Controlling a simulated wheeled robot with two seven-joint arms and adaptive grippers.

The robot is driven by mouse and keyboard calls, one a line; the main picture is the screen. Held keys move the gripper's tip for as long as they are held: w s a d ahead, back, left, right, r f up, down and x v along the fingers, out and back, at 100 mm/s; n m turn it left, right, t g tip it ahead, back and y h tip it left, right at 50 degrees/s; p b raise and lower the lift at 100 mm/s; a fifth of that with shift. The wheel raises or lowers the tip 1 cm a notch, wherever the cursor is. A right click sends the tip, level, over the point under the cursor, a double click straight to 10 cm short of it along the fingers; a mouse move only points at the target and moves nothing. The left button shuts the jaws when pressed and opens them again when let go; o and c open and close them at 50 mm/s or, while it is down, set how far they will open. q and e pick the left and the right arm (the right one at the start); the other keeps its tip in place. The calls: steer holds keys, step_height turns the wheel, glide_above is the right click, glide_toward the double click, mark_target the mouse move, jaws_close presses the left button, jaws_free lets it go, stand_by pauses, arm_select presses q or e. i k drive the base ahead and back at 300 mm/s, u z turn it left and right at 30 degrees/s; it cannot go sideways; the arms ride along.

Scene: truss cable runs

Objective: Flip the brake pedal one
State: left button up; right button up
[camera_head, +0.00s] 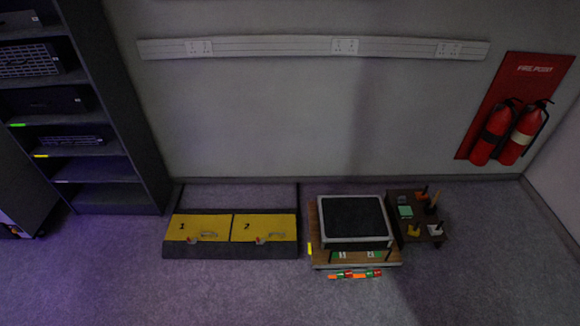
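A dark low frame (230,251) lies on the floor left of centre. It holds two yellow panels side by side. The left yellow panel (204,221) is marked 1, and the right yellow panel (266,220) is marked 2. A small red and whitish part (192,239) sits at the lower edge of panel 1, and a similar small part (261,240) sits on panel 2. They may be the pedals, but they are too small to tell how they are tilted. Neither of my grippers is in view.
A wooden stand with a dark-topped box (355,217) stands right of the frame, with coloured pieces (355,275) before it. A small brown table (422,233) holds several objects. A shelf (110,172) stands left; fire extinguishers (492,135) hang right. The front floor is clear.

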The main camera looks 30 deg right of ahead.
mark_target(346, 274)
steer(key=z, duration=2.25)
steer(key=i, duration=0.45)
steer(key=u, duration=1.3)
